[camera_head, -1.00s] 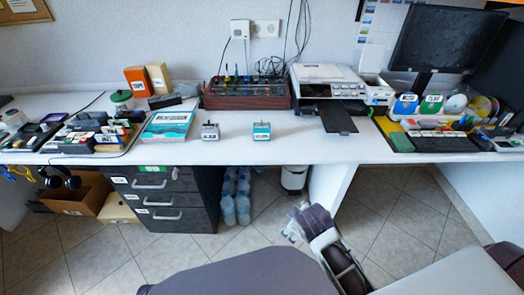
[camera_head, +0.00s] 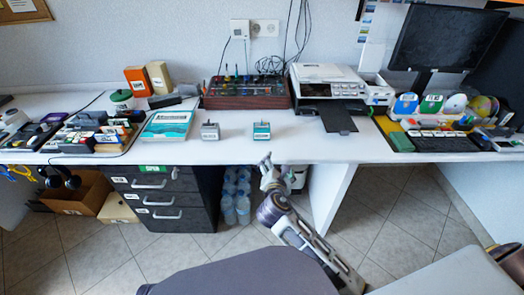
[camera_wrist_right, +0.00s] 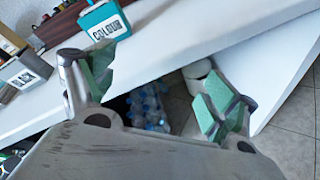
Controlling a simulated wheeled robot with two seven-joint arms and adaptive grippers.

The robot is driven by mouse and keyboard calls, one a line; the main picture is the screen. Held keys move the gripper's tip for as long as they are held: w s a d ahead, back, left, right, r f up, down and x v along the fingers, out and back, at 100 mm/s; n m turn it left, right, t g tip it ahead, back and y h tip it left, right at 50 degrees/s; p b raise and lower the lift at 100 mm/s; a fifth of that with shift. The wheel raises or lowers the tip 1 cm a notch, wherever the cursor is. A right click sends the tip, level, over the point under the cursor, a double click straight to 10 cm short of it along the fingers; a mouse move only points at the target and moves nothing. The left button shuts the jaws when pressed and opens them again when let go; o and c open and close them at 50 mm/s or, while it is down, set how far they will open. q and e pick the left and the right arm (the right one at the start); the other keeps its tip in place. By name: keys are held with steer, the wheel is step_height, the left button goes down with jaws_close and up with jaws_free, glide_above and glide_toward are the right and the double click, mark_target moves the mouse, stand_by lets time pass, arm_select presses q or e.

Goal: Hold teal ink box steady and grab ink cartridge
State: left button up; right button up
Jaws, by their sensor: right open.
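A small teal box (camera_head: 261,131) with a white label stands near the front edge of the white table, left of the printer. In the right wrist view the teal box (camera_wrist_right: 104,22) reads "COLOUR". A similar grey box (camera_head: 210,131) stands to its left; in the wrist view the grey box (camera_wrist_right: 24,76) reads "BLACK". I cannot make out a separate ink cartridge. My right gripper (camera_head: 268,172) is open and empty in front of the table edge, near the teal box but apart from it. In the wrist view its green-padded fingers (camera_wrist_right: 155,95) are spread. My left gripper is not in view.
A flat teal-and-white package (camera_head: 167,125) lies left of the grey box. The printer (camera_head: 328,82) with its dark tray (camera_head: 337,117) stands to the right. A dark red rack (camera_head: 246,93) stands behind. The tabletop around the small boxes is clear.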

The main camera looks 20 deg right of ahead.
mark_target(262, 131)
steer(key=shift+w+a+r+n+t+y, duration=0.15)
steer(key=shift+w+a+r+n+t, duration=0.6)
steer(key=shift+n, duration=0.75)
steer(key=shift+w+a+r+n+t+y, duration=0.1)
steer(key=shift+w+a+r+n+t, duration=0.7)
steer(key=shift+n, duration=0.7)
steer(key=shift+w+a+r+n+t+y, duration=0.15)
steer(key=shift+w+a+r+n+t, duration=0.5)
steer(key=shift+n, duration=0.85)
steer(key=shift+w+r, duration=0.25)
steer(key=shift+w, duration=0.1)
steer(key=shift+x, duration=1.1)
steer(key=b+x, duration=0.2)
steer(key=x, duration=0.7)
steer(key=shift+s+d+f, duration=0.1)
steer(key=shift+f, duration=0.15)
steer(key=shift+b+x, duration=0.4)
steer(key=shift+x, duration=0.6)
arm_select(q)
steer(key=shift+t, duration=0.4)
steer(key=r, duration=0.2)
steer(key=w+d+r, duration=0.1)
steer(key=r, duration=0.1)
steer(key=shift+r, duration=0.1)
arm_select(e)
steer(key=shift+w, duration=0.3)
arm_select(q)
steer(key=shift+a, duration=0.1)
arm_select(e)
steer(key=shift+c, duration=0.3)
